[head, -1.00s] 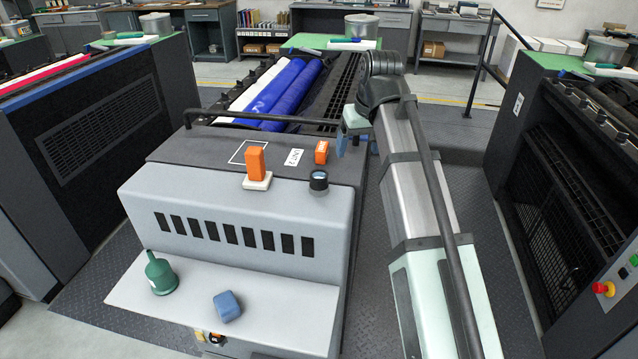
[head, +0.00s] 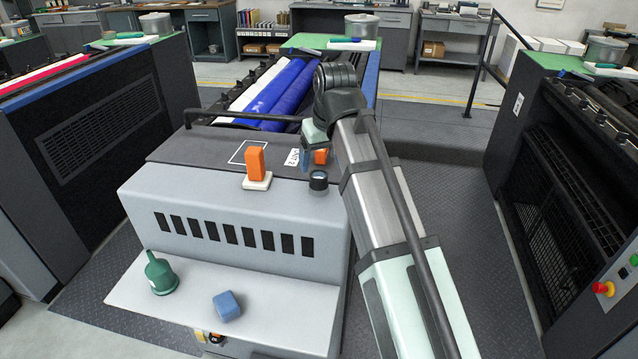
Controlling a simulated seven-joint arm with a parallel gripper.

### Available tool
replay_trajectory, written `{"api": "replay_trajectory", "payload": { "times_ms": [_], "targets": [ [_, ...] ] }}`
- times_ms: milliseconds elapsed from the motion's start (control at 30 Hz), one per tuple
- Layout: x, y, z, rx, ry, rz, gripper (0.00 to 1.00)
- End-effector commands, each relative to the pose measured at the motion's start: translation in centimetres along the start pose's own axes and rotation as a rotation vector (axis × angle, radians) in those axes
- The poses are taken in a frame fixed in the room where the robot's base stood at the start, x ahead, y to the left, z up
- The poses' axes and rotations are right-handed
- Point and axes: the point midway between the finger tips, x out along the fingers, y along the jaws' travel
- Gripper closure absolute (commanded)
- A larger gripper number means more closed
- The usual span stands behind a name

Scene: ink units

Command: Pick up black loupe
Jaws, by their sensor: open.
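The black loupe (head: 318,181) is a small dark cylinder with a pale glassy top. It stands upright near the front right edge of the unit's dark top. My gripper (head: 305,165) is above and just behind the loupe, slightly to its left in the picture. Its blue fingertips point down; it is open and holds nothing that I can see. The wrist hides part of the fingers. I cannot tell the exact height of the fingertips over the top.
An orange block on a white base (head: 256,166) stands left of the loupe. An orange box (head: 321,157) sits behind it, partly hidden by my arm. A black rail (head: 240,123) crosses behind. A green funnel-like can (head: 160,273) and a blue block (head: 227,306) rest on the lower shelf.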

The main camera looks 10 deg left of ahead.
Motion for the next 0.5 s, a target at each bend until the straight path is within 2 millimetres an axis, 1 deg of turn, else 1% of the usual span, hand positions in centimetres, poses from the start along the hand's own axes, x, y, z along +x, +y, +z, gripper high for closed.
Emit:
{"api": "replay_trajectory", "payload": {
  "times_ms": [100,367,500],
  "targets": [
    [1.0,0.0,0.1,0.0,-0.002,0.0,0.19],
    [1.7,0.0,0.0,0.0,0.0,0.0,0.19],
    [2.8,-0.1,0.1,0.0,-0.002,0.0,0.19]
  ]
}}
